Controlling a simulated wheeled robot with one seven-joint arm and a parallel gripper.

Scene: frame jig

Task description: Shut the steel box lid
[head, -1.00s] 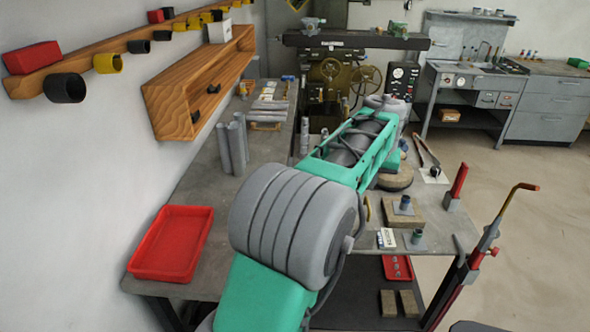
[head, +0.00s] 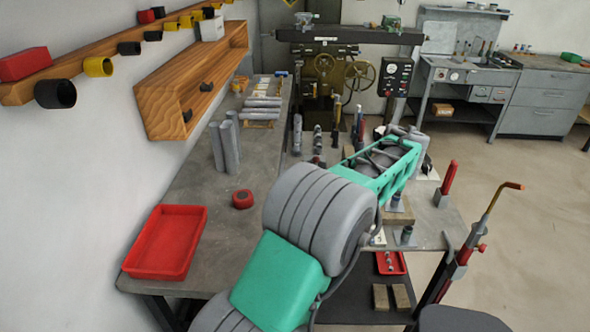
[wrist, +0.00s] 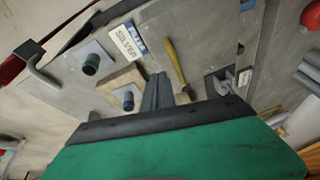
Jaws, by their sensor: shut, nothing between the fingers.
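My gripper (wrist: 158,88) shows in the wrist view as two dark grey fingers together, with nothing between them. It is over the workbench, close to a wooden block and a tool with a yellow-brown handle (wrist: 175,65). I cannot tell whether it touches either. In the head view my own arm hides the gripper and part of the bench behind it. I cannot pick out a steel box or its lid for certain in either view.
A red tray (head: 165,243) and a red round piece (head: 242,199) are on the workbench (head: 200,195), with upright grey cylinders (head: 225,147) behind. A wooden shelf (head: 190,88) is on the left wall. In the wrist view, a SILVER label (wrist: 127,40) lies beside a plate with a dark cylinder (wrist: 90,63).

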